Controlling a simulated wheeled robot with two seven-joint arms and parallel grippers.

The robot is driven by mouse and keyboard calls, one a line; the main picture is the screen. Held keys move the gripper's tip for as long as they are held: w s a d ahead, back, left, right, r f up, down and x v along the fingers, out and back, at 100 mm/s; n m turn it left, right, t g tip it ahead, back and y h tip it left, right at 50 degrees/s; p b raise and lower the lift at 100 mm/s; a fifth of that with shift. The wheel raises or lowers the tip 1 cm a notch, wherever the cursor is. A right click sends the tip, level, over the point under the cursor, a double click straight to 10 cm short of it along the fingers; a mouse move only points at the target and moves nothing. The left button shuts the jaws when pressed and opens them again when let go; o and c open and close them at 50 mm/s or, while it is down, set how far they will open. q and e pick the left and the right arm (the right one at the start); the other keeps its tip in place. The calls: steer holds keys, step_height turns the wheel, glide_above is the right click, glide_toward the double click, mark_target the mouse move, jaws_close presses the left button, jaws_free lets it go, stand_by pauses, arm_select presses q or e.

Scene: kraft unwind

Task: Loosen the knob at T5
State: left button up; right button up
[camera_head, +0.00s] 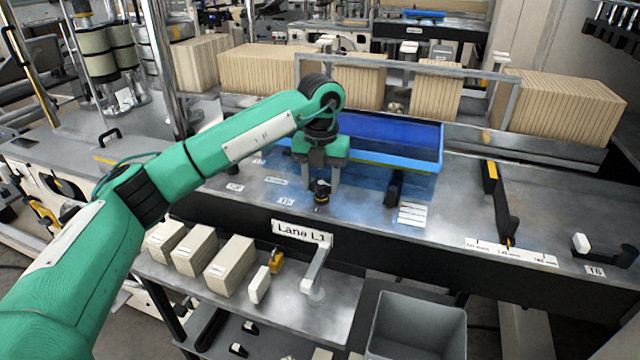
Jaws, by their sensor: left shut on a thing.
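My left arm reaches in from the left, and my left gripper (321,185) points down at the metal table by the blue bin. Its two grey fingers are on either side of a small black knob (322,197) with an orange mark, shut on it. The fingers hide part of the knob. A small white label (286,201), which seems to read T5, lies on the table just left of the knob. My right gripper is not in view.
A blue bin (432,156) stands close behind the gripper. A black block (393,188) and a striped label (411,214) are to the right. A black stop bar (503,205) stands farther right, with T6 (594,270) beyond. Cardboard stacks (262,70) line the back.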

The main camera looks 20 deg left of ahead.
arm_select(q)
steer(key=shift+s+f+n, duration=0.1)
steer(key=shift+f+n, duration=0.3)
steer(key=shift+n, duration=0.5)
steer(key=shift+d+n+b, duration=0.1)
steer(key=shift+n+b, duration=0.45)
steer(key=shift+n, duration=1.25)
steer(key=shift+d+n, duration=0.1)
steer(key=shift+n, duration=0.6)
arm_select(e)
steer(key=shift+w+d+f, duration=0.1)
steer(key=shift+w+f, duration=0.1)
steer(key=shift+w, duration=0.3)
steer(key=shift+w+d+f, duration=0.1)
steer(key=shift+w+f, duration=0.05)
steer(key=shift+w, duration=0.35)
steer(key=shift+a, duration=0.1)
arm_select(q)
steer(key=o, duration=1)
steer(key=shift+w+r, duration=0.1)
steer(key=shift+w, duration=0.1)
steer(key=shift+r, duration=0.1)
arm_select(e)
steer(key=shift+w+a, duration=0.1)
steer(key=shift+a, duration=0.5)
arm_select(q)
steer(key=shift+r, duration=0.1)
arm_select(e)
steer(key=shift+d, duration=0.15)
